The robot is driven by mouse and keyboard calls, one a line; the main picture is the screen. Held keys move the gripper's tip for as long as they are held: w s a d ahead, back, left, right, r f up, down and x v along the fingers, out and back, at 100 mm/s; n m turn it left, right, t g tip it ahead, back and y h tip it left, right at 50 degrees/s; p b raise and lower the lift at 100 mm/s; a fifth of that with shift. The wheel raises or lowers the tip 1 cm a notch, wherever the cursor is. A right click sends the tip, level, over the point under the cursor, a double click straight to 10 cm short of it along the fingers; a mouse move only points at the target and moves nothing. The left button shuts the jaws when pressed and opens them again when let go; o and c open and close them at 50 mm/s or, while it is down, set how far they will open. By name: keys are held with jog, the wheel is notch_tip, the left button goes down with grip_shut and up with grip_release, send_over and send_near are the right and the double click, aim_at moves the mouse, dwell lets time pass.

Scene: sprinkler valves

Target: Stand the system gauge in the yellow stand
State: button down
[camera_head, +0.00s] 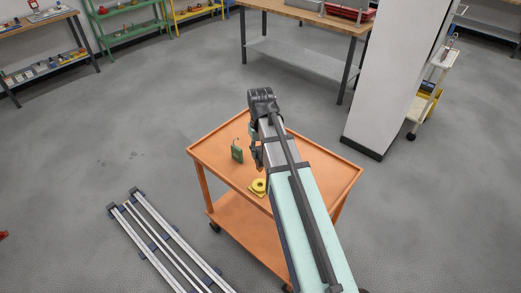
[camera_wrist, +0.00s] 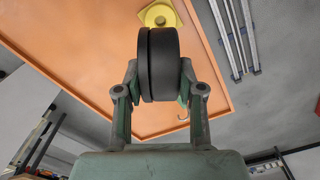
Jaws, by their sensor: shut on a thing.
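The system gauge (camera_wrist: 160,64), a thick black round body seen edge-on, is between the two fingers of my gripper (camera_wrist: 159,78) in the wrist view. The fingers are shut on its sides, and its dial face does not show. The yellow stand (camera_head: 258,187) sits on the orange cart top in the head view. It also shows in the wrist view (camera_wrist: 172,13), partly hidden behind the gauge. In the head view my gripper (camera_head: 256,156) is over the cart, mostly hidden by my arm, and the gauge cannot be made out clearly.
The orange cart (camera_head: 211,153) has a raised rim. A small green object with a hook (camera_head: 237,154) stands on it, left of my gripper. Rails (camera_head: 165,240) lie on the floor to the left. A white pillar (camera_head: 390,75) stands behind right. Much of the cart top is clear.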

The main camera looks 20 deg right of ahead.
jog(key=shift+f+b, duration=1.4)
jog(key=shift+f, duration=2.25)
jog(key=shift+f, duration=1.2)
jog(key=c, duration=0.6)
grip_release()
jog(key=shift+c, duration=0.2)
jog(key=shift+r, duration=0.1)
jog(key=shift+r+p, duration=2.6)
jog(key=shift+r, duration=1.35)
